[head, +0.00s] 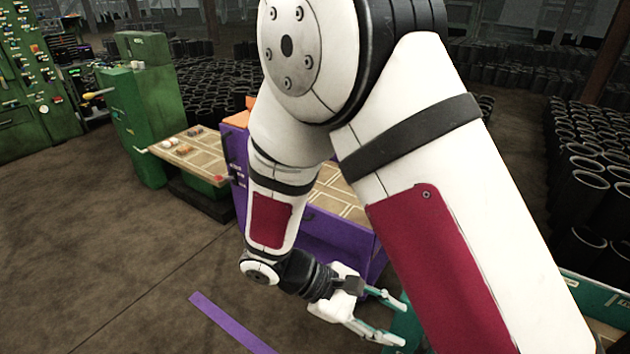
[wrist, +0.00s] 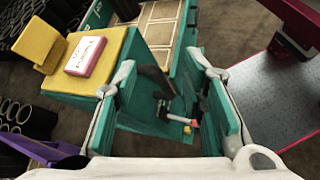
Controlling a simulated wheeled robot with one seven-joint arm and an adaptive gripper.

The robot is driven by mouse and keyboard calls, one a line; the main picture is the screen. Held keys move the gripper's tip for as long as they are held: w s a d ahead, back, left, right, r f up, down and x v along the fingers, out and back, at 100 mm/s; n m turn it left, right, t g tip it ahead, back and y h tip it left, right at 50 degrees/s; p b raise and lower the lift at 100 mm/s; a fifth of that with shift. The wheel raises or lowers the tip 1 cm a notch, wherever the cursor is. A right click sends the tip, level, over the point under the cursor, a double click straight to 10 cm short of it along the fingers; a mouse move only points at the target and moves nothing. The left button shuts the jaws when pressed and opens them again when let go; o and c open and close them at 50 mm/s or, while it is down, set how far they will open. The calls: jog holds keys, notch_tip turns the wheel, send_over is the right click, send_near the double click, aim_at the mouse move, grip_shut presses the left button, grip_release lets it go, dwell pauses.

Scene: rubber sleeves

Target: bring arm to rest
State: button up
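My arm, white with dark red panels, fills the middle of the head view and bends downward. My gripper (head: 396,323) hangs low in front of the purple cabinet, its fingers spread apart. In the wrist view my gripper (wrist: 162,72) also shows open, with a wide gap between two teal-padded fingers and nothing held. Between and beyond the fingers, a teal bench (wrist: 150,143) lies below. Whether the fingers touch anything cannot be told, but no contact shows.
A purple cabinet (head: 325,243) with a compartmented top stands behind my forearm. Black sleeves (head: 590,165) crowd the right. A green machine (head: 150,90) stands left. In the wrist view, a pink-and-white box (wrist: 85,55) lies on a yellow surface (wrist: 112,47). Floor at front left is open.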

jog(key=s+d+r+m+t+y, duration=0.2)
jog(key=r+m+y, duration=0.2)
jog(key=r, duration=0.3)
jog(key=s+d+r+m+t+y, duration=0.2)
jog(key=r+m+y, duration=0.2)
jog(key=r, duration=0.4)
jog(key=s+d+r+m+t+y, duration=0.2)
jog(key=r+m+t+y, duration=0.1)
jog(key=r, duration=0.5)
jog(key=shift+s+d+m+y, duration=0.35)
jog(key=shift+d+m+y, duration=0.05)
